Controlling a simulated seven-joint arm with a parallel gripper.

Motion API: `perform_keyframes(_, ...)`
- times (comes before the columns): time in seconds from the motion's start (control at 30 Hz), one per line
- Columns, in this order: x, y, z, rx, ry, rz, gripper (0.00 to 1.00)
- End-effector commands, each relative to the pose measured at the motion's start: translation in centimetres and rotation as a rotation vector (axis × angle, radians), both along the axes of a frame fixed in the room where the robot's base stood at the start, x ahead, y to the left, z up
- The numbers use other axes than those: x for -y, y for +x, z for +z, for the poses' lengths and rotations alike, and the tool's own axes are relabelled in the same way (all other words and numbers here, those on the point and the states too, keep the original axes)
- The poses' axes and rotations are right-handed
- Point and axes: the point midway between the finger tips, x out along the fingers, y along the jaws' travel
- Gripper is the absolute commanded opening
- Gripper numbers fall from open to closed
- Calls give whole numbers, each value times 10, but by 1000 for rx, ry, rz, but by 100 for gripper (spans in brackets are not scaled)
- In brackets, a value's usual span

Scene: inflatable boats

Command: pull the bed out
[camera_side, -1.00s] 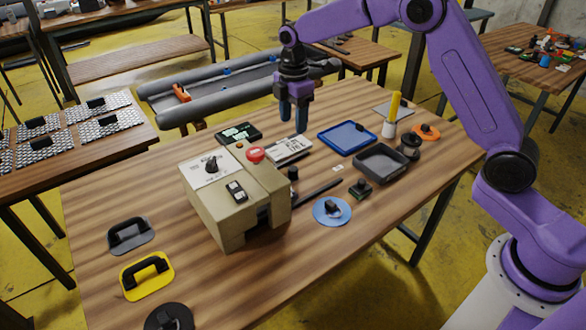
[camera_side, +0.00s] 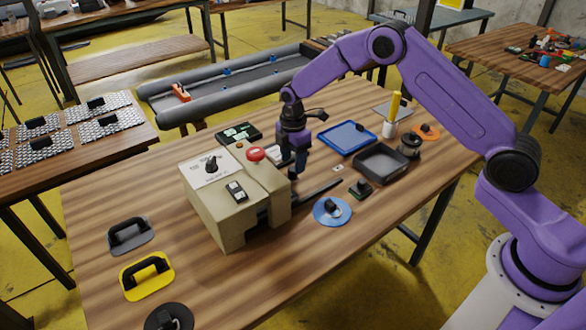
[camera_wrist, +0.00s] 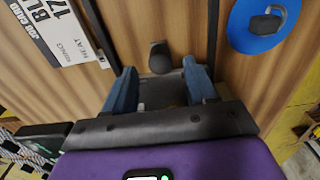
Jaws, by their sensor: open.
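The beige press-like machine (camera_side: 235,195) stands on the table with a red button and a black dial on top. Its bed (camera_wrist: 162,95) shows in the wrist view as a grey plate, partly hidden by my gripper. My gripper (camera_side: 293,172) is open and points down at the machine's right side. In the wrist view the knob lies between and slightly beyond my fingertips (camera_wrist: 160,74); I cannot tell whether they touch it.
A white job card (camera_wrist: 62,32) lies beside the left rail. A small black-knobbed block (camera_side: 361,189), grey tray (camera_side: 381,165) and blue tray (camera_side: 347,139) are farther right. The table's front right is clear.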

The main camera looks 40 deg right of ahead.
Motion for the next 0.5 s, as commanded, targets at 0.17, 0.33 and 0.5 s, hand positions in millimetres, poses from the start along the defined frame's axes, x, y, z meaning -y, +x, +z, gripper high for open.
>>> perform_keyframes(0.17,0,0,-25,-1,0,0,57)
perform_keyframes(0.33,0,0,-36,1,0,1,57)
perform_keyframes(0.5,0,0,-38,1,0,1,57)
